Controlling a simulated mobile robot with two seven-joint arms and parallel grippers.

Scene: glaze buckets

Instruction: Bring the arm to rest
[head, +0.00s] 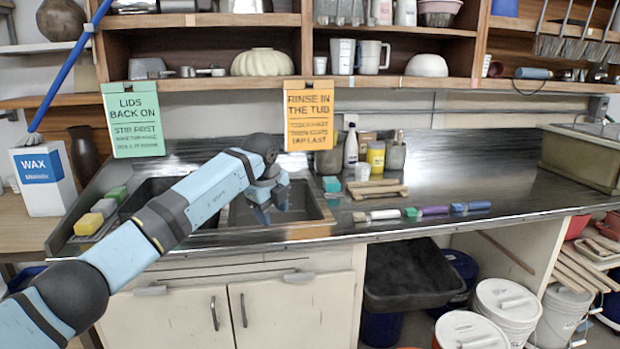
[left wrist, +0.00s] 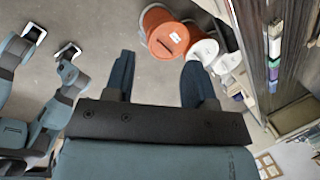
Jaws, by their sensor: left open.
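My left arm reaches in from the lower left in the head view. Past the fingers, an orange-red bucket lid (left wrist: 166,36) and a white bucket (left wrist: 203,52) show near the floor. My right gripper cannot be made out in either view.
The steel counter (head: 470,160) holds brushes (head: 433,210), bottles and a grey-green tub (head: 583,160). An orange sign (head: 309,115) and a green sign (head: 133,118) hang above. White lidded buckets (head: 508,302) and a black bin (head: 408,275) stand below. A wax box (head: 43,180) stands left.

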